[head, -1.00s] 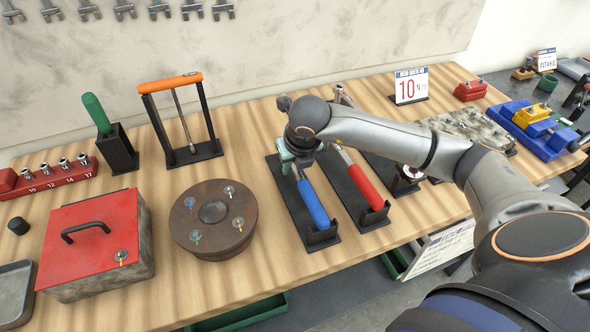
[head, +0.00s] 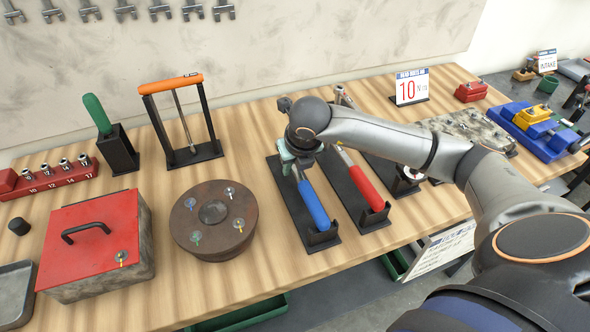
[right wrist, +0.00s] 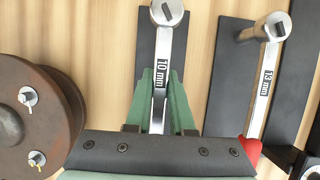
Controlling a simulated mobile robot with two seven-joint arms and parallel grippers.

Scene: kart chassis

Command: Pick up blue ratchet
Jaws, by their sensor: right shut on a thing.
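The blue ratchet (head: 313,205) lies in its black holder (head: 296,222), its blue handle toward the front edge of the bench. In the right wrist view its metal shaft (right wrist: 168,62) is labelled 10 mm, and its handle is hidden behind my gripper. My right gripper (head: 298,160) is over the upper part of the ratchet. In the right wrist view its green fingers (right wrist: 158,100) are shut on the shaft, one on each side. The ratchet still appears to rest in the holder. My left gripper is not in view.
A red-handled ratchet (head: 366,187), labelled 13 mm in the right wrist view (right wrist: 266,75), lies close on the right. A round brown plate (head: 213,245) stands on the left, beside a red-lidded box (head: 95,240). An orange-handled tool (head: 171,84) stands behind. Bare wood lies between plate and holder.

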